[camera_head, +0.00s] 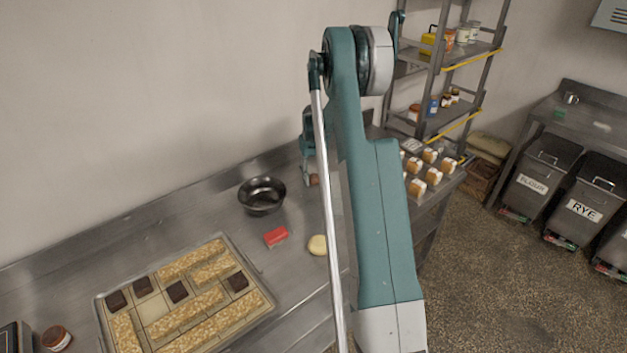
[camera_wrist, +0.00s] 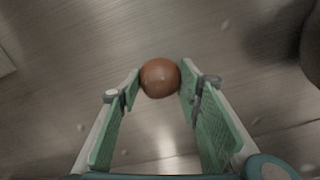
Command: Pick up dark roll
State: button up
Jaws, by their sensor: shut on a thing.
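The dark roll (camera_wrist: 160,78) is a small round reddish-brown ball. In the wrist view it sits between the tips of my gripper (camera_wrist: 160,83), whose green pads touch it on both sides. My gripper (camera_head: 310,180) is shut on it. In the head view the roll (camera_head: 314,180) shows small and brown at the gripper's end, partly hidden by my arm. The gripper is over the steel counter, right of the dark bowl. I cannot tell whether the roll touches the counter.
A dark metal bowl (camera_head: 262,197) stands left of the gripper. A red block (camera_head: 276,237) and a pale yellow round piece (camera_head: 318,245) lie in front. A tray (camera_head: 262,287) with dark squares and grainy bars fills the front left.

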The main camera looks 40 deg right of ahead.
aim_at(314, 175)
jog(key=shift+r, duration=0.1)
jog(key=shift+r, duration=4.9)
jog(key=shift+r, duration=0.15)
